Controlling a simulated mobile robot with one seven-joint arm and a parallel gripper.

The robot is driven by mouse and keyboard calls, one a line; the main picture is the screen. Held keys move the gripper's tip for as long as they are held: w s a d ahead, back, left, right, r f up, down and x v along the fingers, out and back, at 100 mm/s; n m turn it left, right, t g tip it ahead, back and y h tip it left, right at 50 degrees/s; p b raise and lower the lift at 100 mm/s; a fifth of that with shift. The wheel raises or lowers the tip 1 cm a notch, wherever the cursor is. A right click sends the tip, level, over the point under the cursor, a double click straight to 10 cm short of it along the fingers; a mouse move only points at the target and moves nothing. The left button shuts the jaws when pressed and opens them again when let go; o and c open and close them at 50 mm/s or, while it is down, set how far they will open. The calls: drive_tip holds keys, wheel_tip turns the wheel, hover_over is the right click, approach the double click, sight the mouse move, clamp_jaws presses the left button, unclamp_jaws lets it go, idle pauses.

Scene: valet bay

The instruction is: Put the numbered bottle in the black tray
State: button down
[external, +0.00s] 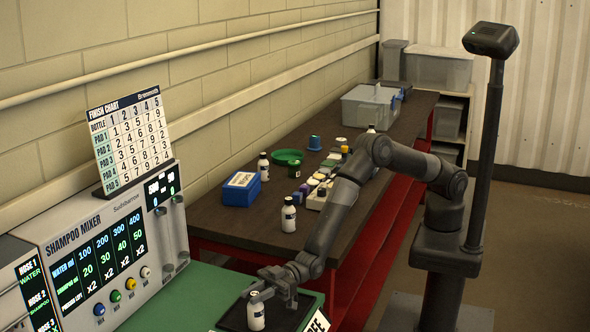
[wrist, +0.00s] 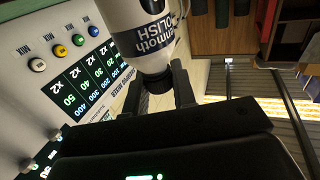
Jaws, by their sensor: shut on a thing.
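My gripper (external: 264,290) is shut on a white bottle (external: 256,312) with a dark cap, at the near end of the bay. In the wrist view the bottle (wrist: 141,36) lies between the fingers (wrist: 160,90), gripped near its black cap, and its label reads "POLISH". No number on it can be read. The black tray (external: 284,318) lies on the green surface. The bottle is upright over or in it; I cannot tell whether its base touches the tray.
Similar white bottles stand on the brown bench, one at its near edge (external: 289,215) and one by the blue box (external: 241,188). Pads and a green bowl (external: 287,157) lie farther back. The shampoo mixer (external: 110,255) and finish chart (external: 131,139) are at left.

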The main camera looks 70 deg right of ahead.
drive_tip(key=c, duration=1.6)
unclamp_jaws()
drive_tip(key=shift+f, duration=0.15)
drive_tip(key=shift+c, duration=0.2)
drive_tip(key=o, duration=0.5)
drive_tip(key=shift+c, duration=0.2)
drive_tip(key=shift+r, duration=0.2)
drive_tip(key=shift+s+d, duration=0.1)
drive_tip(key=shift+d, duration=0.25)
drive_tip(key=shift+v, duration=1.15)
wheel_tip(320, 180, up, 7)
